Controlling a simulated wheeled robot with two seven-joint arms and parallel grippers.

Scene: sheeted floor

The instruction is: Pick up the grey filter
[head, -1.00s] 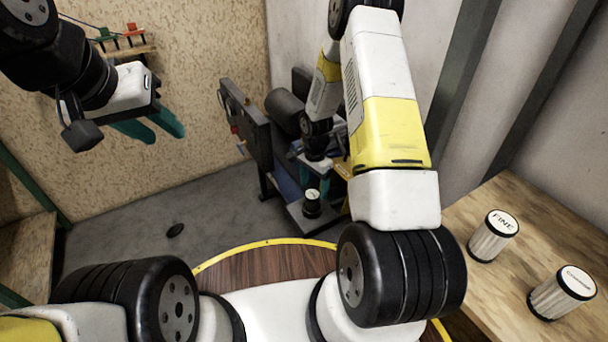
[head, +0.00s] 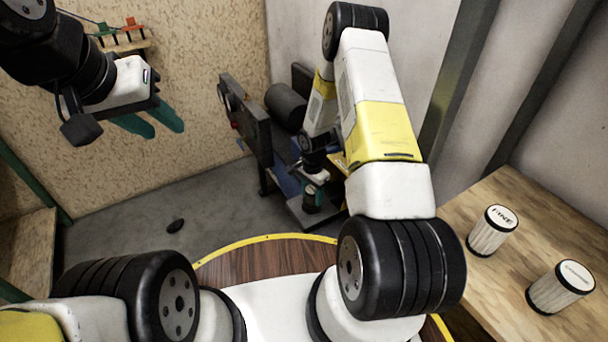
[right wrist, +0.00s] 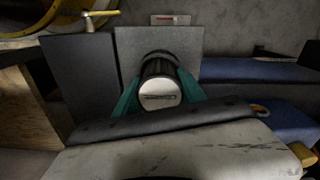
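The grey filter (right wrist: 160,92), a dark short cylinder with a pale labelled end, stands between the teal fingers of my right gripper (right wrist: 160,82) in the right wrist view. One finger lies along each side of it. I cannot tell whether they press on it. In the head view my right gripper (head: 314,188) is down over the filter (head: 311,204), which is partly hidden, on a grey stand at the back. My left gripper (head: 150,124) is open and empty, raised at the upper left.
Two white pleated filters, one marked FINE (head: 493,230) and another (head: 560,286), stand on a wooden table (head: 460,215) at the right. A dark machine frame (head: 247,135) rises just left of my right gripper. A small black object (head: 175,226) lies on the open floor.

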